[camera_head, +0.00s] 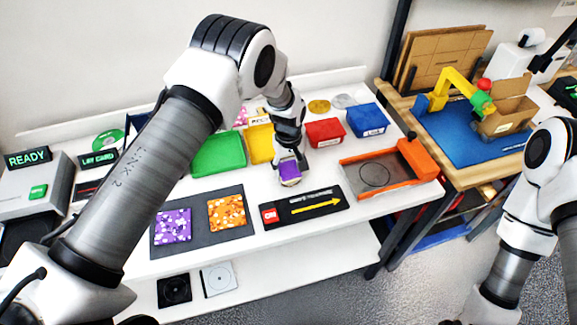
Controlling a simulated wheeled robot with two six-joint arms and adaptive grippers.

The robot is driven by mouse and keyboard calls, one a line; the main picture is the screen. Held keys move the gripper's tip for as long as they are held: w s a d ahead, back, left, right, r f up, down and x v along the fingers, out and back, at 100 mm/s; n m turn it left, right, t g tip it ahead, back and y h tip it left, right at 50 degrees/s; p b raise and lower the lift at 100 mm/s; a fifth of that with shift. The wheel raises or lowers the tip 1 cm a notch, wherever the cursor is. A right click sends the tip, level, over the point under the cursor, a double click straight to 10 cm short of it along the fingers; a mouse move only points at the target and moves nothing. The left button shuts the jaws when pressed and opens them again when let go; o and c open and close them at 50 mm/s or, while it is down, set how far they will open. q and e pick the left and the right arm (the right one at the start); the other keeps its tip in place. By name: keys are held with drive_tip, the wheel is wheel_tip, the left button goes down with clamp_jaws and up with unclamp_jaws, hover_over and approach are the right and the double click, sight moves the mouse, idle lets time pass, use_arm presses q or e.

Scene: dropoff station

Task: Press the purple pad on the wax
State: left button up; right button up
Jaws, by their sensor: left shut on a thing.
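My left gripper (289,163) points down over the white table, right of centre, and is shut on a small purple pad (290,172) with a pale underside. The pad is at or just above the bare table top; I cannot tell whether it touches. A purple speckled square (173,226) and an orange speckled square (227,211) lie side by side on a dark mat (201,239), left of the gripper. I cannot make out for certain which thing is the wax. My right arm is at the right edge, its gripper out of view.
Green (218,155), red (325,132) and blue (367,119) trays stand behind. An orange-framed tray (374,176) is at right. The table's front edge (300,230) is clear.

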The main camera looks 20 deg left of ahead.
sight(289, 167)
use_arm(q)
drive_tip(key=shift+s, duration=0.1)
drive_tip(key=shift+r+p, duration=2.15)
drive_tip(key=shift+r, duration=1.3)
